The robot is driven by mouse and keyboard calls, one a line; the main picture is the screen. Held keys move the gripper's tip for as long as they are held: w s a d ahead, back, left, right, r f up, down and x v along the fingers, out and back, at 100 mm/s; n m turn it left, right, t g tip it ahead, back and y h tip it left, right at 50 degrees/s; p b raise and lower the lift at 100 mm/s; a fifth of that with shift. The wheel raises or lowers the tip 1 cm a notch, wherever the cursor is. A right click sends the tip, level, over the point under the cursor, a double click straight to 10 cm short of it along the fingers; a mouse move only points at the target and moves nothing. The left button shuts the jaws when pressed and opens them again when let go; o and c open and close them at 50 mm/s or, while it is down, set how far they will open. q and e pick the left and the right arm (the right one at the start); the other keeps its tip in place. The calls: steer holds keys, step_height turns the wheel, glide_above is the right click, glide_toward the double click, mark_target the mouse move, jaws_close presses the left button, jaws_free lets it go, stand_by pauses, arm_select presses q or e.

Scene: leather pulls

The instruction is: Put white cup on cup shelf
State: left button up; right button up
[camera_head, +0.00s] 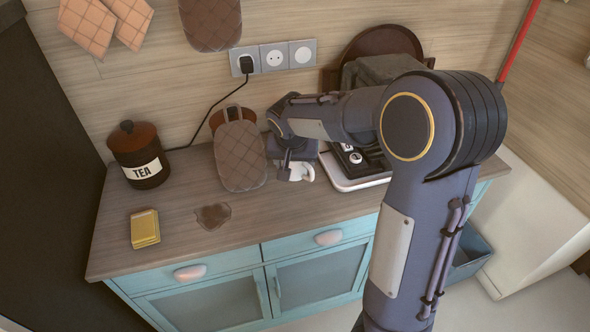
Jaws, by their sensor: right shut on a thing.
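The white cup (301,172) is small and sits at the fingers of my right gripper (288,165), close above the counter. The gripper is shut on it; the fingers and the arm hide part of the cup. I cannot tell whether the cup touches the counter. My left gripper is not in view. No cup shelf can be made out for certain. A dark unit with a white base (344,180) and small white items on it stands just right of the cup, partly behind my right arm.
A black cable runs to the wall sockets (273,57). The front left counter is mostly clear.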

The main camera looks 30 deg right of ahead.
mark_target(295, 164)
steer(key=f, duration=0.1)
steer(key=w+d+f, duration=0.1)
steer(key=w+f, duration=0.1)
steer(key=shift+w+d+f, duration=0.1)
steer(key=shift+d, duration=0.2)
steer(key=shift+w+d+f+p, duration=0.15)
steer(key=shift+f+p, duration=0.25)
steer(key=shift+f, duration=1.35)
steer(key=o, duration=0.6)
steer(key=shift+f, duration=0.2)
steer(key=o, duration=0.5)
steer(key=shift+r, duration=0.1)
